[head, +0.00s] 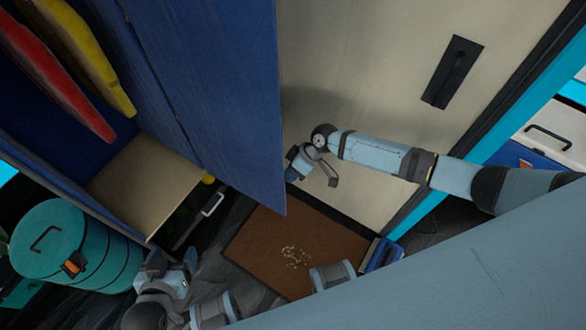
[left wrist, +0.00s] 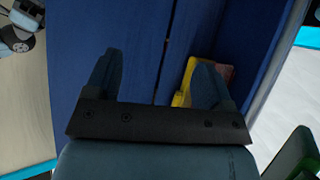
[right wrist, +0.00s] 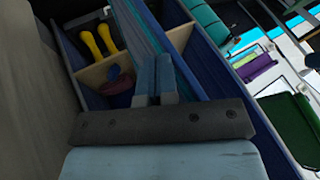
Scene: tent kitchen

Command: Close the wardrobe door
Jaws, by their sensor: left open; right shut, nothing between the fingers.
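The blue wardrobe door (head: 232,95) stands open in the head view, a tall panel hanging across the middle. The wardrobe's open interior, with a pale bottom board (head: 140,185), is to its left. My right gripper (head: 300,168) is shut and empty by the door's lower free edge, on the room-door side; I cannot tell whether it touches. Its closed fingers (right wrist: 154,78) show in the right wrist view. My left gripper (head: 172,266) is low in front of the wardrobe, open and empty. In the left wrist view, its spread fingers (left wrist: 155,80) face blue wardrobe panels (left wrist: 130,35).
Red (head: 60,75) and yellow (head: 88,55) items hang inside the wardrobe. A teal drum (head: 75,245) stands at lower left. A brown mat (head: 290,250) lies before a beige door (head: 370,90) with a black handle (head: 453,72).

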